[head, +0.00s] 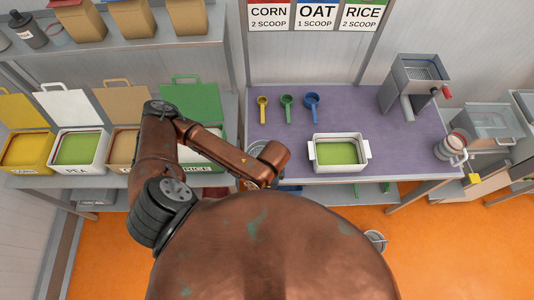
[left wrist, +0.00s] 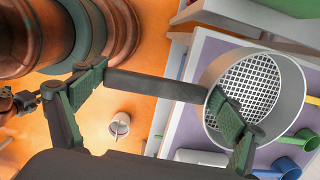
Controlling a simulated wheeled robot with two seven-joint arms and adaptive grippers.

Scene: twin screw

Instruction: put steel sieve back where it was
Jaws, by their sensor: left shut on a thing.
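The steel sieve (left wrist: 258,85) is a round metal pan with a white mesh bottom, at the right of the left wrist view. A dark straight handle (left wrist: 155,85) runs left from it, between the two fingers of my left gripper (left wrist: 155,108). The left gripper is shut on the sieve, with one finger overlapping its rim. The sieve appears above the edge of the purple-topped table (head: 410,125). In the head view my left arm hides most of the gripper and sieve. My right gripper is not in view.
A white tray (head: 340,153) with green contents stands on the table. Yellow (head: 262,103), green (head: 287,102) and blue (head: 312,102) scoops lie behind it. A metal machine (head: 415,85) stands at the right. Open bins, including the pea bin (head: 80,150), line the left shelf. A bucket (head: 376,240) is on the floor.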

